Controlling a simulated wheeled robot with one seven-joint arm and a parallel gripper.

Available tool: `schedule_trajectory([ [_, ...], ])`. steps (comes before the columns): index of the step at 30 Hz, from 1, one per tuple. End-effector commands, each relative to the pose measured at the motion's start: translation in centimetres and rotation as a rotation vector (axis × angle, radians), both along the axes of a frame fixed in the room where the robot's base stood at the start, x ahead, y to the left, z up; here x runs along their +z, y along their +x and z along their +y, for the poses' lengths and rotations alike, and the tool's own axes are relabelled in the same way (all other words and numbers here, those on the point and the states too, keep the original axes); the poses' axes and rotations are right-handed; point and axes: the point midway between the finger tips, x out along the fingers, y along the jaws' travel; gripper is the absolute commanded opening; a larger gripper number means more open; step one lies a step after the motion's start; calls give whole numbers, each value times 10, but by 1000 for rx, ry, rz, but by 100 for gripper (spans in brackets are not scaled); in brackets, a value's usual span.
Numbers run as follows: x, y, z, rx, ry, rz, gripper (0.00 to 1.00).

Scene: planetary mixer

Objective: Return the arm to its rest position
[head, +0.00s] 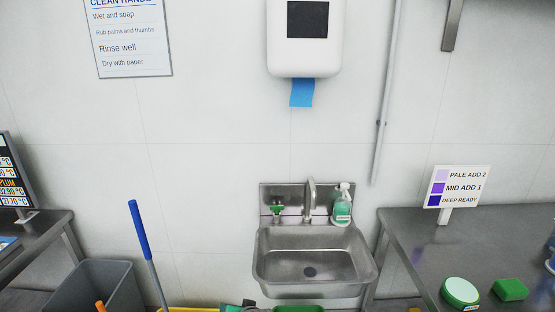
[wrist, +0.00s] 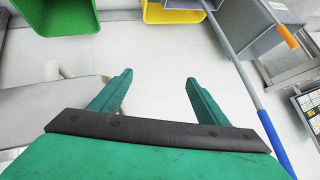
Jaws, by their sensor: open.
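My gripper (wrist: 159,77) shows in the wrist view with its two green fingers spread wide apart. Nothing is between the fingers, and pale floor or wall shows through the gap. The fingers touch nothing that I can see. In the head view only a small green and grey shape shows at the bottom edge, and I cannot tell if it is my gripper. Most of my arm is out of sight.
The wrist view shows green (wrist: 62,14), yellow (wrist: 170,14) and grey (wrist: 238,30) bins, and a blue-handled pole (wrist: 270,138) at right. The head view shows a steel sink (head: 312,262), a right-hand table (head: 425,255) and a left-hand table (head: 40,232).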

Motion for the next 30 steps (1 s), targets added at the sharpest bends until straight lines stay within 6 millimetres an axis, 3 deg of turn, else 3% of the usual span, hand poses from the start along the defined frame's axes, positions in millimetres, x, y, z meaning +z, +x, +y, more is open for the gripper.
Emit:
schedule_trajectory([
  [1, -13, -13, 5, -7, 17, -9, 69],
  [6, -43, -51, 8, -48, 58, -69, 69],
  [15, -79, -128, 0, -134, 83, -167, 69],
  [23, -93, -205, -20, -206, 57, -251, 69],
  [30, -90, -279, -45, -257, -1, -326, 69],
])
